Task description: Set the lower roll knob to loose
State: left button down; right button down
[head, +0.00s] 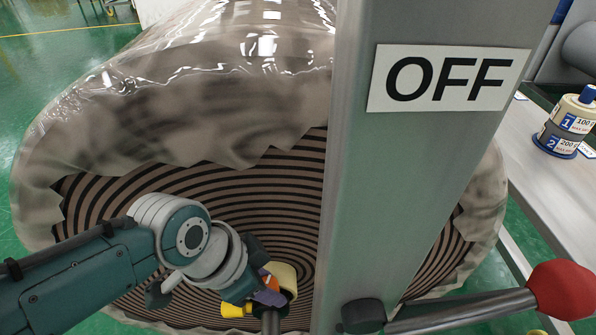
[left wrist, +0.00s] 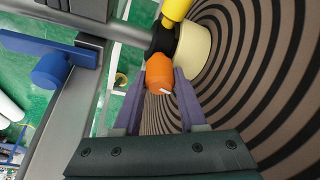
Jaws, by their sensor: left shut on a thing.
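The lower roll knob, orange with a white pointer mark, shows between my gripper's fingers in the left wrist view (left wrist: 160,73). The mark points to the lower right there. In the head view only a sliver of orange shows by the fingers. My left gripper (head: 264,288) is shut on the knob with its purple fingers, one on each side; it also shows in the left wrist view (left wrist: 163,80). The knob sits beside the cream core (head: 285,277) of the big wrapped roll (head: 195,120). Any loose or tight lettering is not readable. My right gripper is not in view.
A grey upright post (head: 385,190) with an OFF sign (head: 447,78) stands right of my left gripper. A lever with a red ball (head: 562,290) sticks out at lower right. A yellow rod (left wrist: 177,10) is close beyond the knob. A cream-and-blue numbered stack (head: 568,125) stands on the right-hand table.

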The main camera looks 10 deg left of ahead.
pick_arm(q)
jog(key=shift+n+t+y+p, duration=0.3)
jog(key=shift+n+y+p, duration=0.35)
jog(key=shift+n, duration=0.95)
jog(key=shift+c, duration=2.3)
grip_release()
jog(key=p+v, duration=0.6)
jog(key=v, duration=0.4)
